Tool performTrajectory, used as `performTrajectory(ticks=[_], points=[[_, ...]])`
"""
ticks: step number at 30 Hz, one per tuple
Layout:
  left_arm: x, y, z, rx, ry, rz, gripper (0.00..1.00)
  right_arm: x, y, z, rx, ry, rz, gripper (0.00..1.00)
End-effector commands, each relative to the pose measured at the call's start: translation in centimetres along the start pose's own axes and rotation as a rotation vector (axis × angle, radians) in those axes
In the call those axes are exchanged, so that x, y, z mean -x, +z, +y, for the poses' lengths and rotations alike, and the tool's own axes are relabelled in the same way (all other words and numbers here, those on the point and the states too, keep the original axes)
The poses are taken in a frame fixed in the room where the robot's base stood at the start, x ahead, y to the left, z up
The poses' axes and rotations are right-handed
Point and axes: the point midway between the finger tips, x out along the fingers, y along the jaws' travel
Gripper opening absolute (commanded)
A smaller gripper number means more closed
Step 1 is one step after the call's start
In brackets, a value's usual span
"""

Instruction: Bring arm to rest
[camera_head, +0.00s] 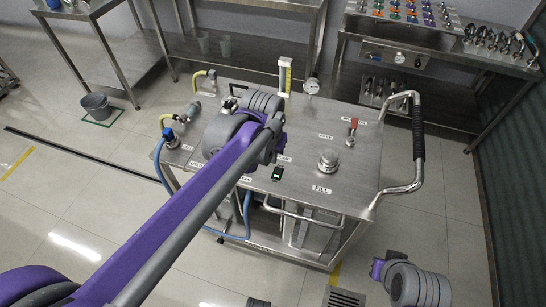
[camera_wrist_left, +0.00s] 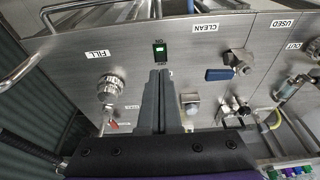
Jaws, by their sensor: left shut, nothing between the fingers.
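My left arm (camera_head: 180,205) reaches from the lower left of the head view over the steel skid (camera_head: 370,170). In that view its gripper is hidden behind the wrist. In the left wrist view the left gripper (camera_wrist_left: 160,72) is shut and empty, its grey fingers together above the skid's panel. The fingertips appear just below the green-lit switch (camera_wrist_left: 160,48); I cannot tell whether they touch the panel. Part of my right arm (camera_head: 415,285) shows at the lower right of the head view; its gripper is not seen.
The skid carries a silver cap (camera_head: 328,160) near the FILL label, a red-handled valve (camera_head: 352,131), a gauge (camera_head: 312,86) and a blue hose (camera_head: 158,160). A push handle (camera_head: 418,130) rises at its right. A bucket (camera_head: 96,105) stands left.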

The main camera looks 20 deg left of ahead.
Motion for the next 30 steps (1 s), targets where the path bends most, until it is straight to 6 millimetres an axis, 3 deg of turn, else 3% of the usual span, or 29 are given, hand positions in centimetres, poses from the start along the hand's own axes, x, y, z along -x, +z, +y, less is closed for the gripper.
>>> performTrajectory(ticks=[19, 23, 30], points=[[0.4, 0.7, -0.2, 0.002, 0.000, 0.010, 0.00, 0.1, -0.1, 0.0, 0.000, 0.000, 0.001, 0.00], [1.2, 3.7, -1.1, 0.008, -0.001, 0.046, 0.00, 0.4, -0.4, 0.0, 0.000, 0.000, 0.003, 0.00], [1.5, 11.9, -2.8, 0.023, -0.004, 0.152, 0.00, 1.3, -1.1, 0.0, 0.000, 0.000, 0.008, 0.00]])
